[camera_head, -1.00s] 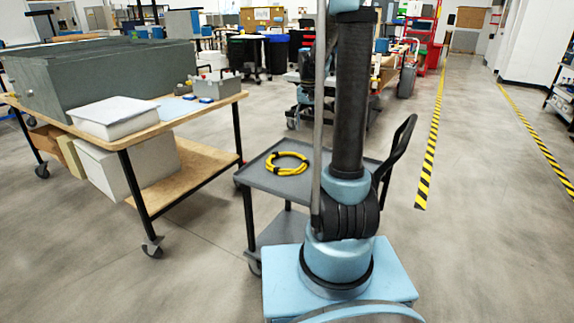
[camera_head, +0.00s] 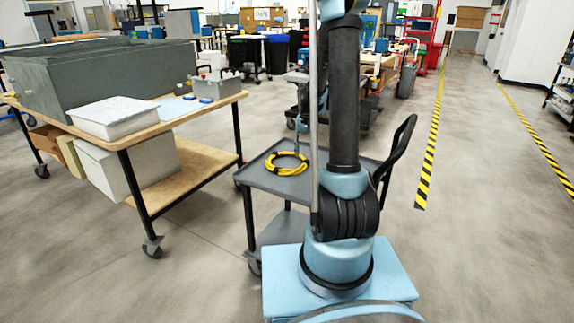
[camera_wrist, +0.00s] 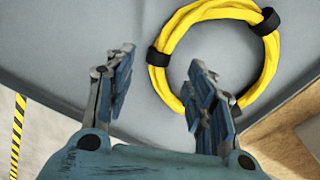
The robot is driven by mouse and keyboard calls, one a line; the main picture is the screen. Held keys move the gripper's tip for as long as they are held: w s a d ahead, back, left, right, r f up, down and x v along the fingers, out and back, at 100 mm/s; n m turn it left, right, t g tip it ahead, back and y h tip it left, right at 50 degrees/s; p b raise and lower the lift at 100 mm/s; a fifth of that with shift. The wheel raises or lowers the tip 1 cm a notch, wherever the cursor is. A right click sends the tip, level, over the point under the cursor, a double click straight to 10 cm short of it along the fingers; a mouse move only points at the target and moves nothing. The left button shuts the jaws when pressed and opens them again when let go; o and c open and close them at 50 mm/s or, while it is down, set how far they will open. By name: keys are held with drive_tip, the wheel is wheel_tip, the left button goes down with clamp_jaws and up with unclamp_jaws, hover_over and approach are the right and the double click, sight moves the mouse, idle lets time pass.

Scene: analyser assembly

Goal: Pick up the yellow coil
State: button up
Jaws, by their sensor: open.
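The yellow coil (camera_head: 287,163) lies flat on the top tray of the grey cart (camera_head: 262,181). It is a ring of yellow cable with black bands. In the wrist view the coil (camera_wrist: 165,52) fills the upper middle and right. My gripper (camera_wrist: 161,62) is open and empty above the tray. Its right finger overlaps the lower left of the ring in the picture; its left finger is over bare tray outside the ring. Part of the ring's left side shows between the fingertips. I cannot tell the exact height above the coil. In the head view my arm partly blocks the cart.
A wooden-topped table (camera_head: 180,107) with a white box (camera_head: 115,118) and grey cases stands left of the cart. The cart's black handle (camera_head: 398,155) rises at the right. The tray around the coil is clear. Open floor lies to the right, with yellow-black tape (camera_head: 430,150).

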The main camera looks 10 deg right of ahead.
sight(305, 160)
drive_tip(key=shift+a+f, duration=0.1)
drive_tip(key=shift+f, duration=2.45)
clamp_jaws()
